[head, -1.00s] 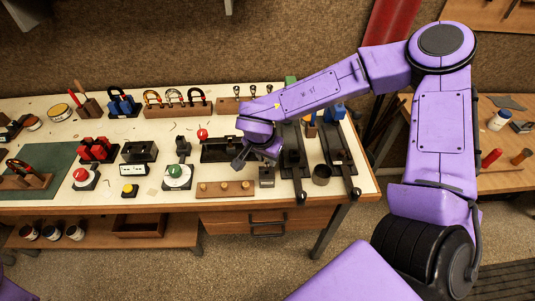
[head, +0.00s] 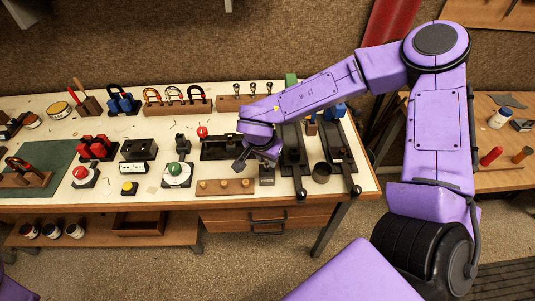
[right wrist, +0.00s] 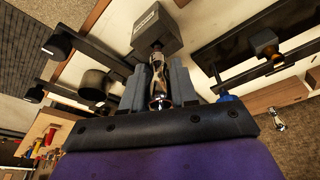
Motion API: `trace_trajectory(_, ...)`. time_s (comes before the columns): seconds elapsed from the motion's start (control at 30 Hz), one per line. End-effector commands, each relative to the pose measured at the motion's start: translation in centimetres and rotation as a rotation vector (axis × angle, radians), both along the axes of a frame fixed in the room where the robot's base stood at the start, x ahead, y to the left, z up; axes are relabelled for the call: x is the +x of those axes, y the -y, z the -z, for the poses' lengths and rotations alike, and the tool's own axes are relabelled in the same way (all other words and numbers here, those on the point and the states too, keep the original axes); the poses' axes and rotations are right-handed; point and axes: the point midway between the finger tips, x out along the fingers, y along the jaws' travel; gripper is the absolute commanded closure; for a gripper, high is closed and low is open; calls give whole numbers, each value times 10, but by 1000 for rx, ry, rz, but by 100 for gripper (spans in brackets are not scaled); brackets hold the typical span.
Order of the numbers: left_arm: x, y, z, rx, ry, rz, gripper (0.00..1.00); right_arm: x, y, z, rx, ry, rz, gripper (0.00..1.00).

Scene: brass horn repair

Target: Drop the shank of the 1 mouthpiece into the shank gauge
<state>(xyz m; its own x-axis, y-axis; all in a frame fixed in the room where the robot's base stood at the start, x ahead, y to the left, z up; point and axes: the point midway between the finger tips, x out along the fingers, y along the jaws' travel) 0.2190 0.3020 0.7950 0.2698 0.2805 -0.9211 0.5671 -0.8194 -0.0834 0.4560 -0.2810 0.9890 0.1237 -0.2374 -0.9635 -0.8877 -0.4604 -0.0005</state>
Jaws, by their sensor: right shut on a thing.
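My right gripper (head: 258,163) is over the front right of the bench, beside the small dark shank gauge (head: 267,176). In the right wrist view the gripper (right wrist: 160,85) is shut on a shiny silver mouthpiece (right wrist: 160,92). The mouthpiece lies between the two grey fingers, its far end close to the labelled gauge block (right wrist: 155,35). I cannot tell whether the shank is inside the gauge's hole. The fingers hide most of the mouthpiece in the head view. My left gripper is not in view.
A wooden strip with several brass knobs (head: 225,187) lies left of the gauge. Long dark fixtures (head: 292,165) and a dark round cup (head: 321,172) stand to its right. A black tray (head: 218,149) lies behind. The bench front edge is close.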

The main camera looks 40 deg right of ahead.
Motion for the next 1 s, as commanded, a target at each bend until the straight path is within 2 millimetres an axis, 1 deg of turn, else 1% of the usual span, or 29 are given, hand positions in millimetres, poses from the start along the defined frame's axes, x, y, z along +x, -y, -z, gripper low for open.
trace_trajectory(0.7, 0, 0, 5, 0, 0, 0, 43, 0, 0, 18, -1, 0, 0, 100)
trace_trajectory(0.73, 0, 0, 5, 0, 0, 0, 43, 0, 0, 18, 0, 1, 0, 69)
trace_trajectory(0.77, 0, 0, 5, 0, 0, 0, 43, 0, 0, 18, 0, 1, 0, 59)
trace_trajectory(0.8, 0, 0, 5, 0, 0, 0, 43, 0, 0, 18, 0, 1, 0, 46)
trace_trajectory(0.83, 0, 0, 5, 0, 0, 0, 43, 0, 0, 18, 0, 1, 0, 42)
trace_trajectory(1.0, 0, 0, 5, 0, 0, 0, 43, 0, 0, 18, 0, 0, 0, 42)
